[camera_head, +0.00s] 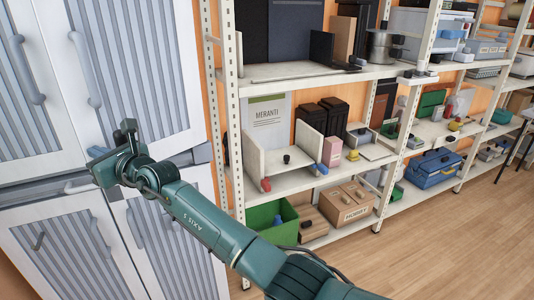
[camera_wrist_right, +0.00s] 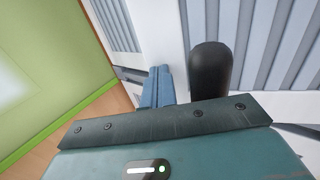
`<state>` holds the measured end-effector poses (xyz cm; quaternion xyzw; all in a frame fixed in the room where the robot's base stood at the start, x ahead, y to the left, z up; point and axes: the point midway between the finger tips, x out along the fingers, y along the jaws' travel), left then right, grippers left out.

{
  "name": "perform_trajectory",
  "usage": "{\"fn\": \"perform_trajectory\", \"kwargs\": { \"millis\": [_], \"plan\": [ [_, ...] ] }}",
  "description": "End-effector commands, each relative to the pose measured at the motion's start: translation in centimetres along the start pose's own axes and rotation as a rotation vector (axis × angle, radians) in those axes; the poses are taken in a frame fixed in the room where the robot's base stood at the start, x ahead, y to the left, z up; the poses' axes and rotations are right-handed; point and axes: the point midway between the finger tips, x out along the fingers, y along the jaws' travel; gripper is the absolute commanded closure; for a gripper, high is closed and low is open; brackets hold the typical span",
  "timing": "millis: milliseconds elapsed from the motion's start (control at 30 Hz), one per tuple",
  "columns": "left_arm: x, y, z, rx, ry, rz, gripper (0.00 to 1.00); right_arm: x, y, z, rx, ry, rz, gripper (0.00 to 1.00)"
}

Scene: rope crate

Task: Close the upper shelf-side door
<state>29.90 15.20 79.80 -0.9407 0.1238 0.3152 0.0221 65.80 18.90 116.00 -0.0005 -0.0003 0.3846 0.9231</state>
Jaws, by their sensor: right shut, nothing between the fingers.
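The upper shelf-side door (camera_head: 137,50) is the right-hand upper door of a white cabinet, with grey ribbed panels and a long grey handle (camera_head: 86,68). It looks near its frame in the head view; whether it is fully shut, I cannot tell. My right gripper (camera_head: 113,158) is by this door's lower left corner, shut and empty. In the right wrist view a dark rounded finger (camera_wrist_right: 210,80) stands in front of white door edges and ribbed panels. Contact with the door is not clear. My left gripper is not in view.
The upper left door (camera_head: 45,110) is beside it, and lower doors (camera_head: 65,245) are below. A loaded shelf rack (camera_head: 228,100) stands close on the right, with a green crate (camera_head: 262,218) low down. Wooden floor (camera_head: 440,250) is clear at the lower right.

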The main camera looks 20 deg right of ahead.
Motion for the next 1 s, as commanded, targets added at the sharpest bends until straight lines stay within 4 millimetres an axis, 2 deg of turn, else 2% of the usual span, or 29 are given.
{"fn": "perform_trajectory", "kwargs": {
  "millis": [233, 1000],
  "plan": [
    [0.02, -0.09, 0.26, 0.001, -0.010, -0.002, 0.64, 0.73, -0.34, 0.02, 0.000, 0.000, -0.018, 1.00],
    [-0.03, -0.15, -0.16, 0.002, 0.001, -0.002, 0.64, 0.68, -0.54, -0.06, 0.001, 0.000, -0.019, 1.00]
  ]
}}
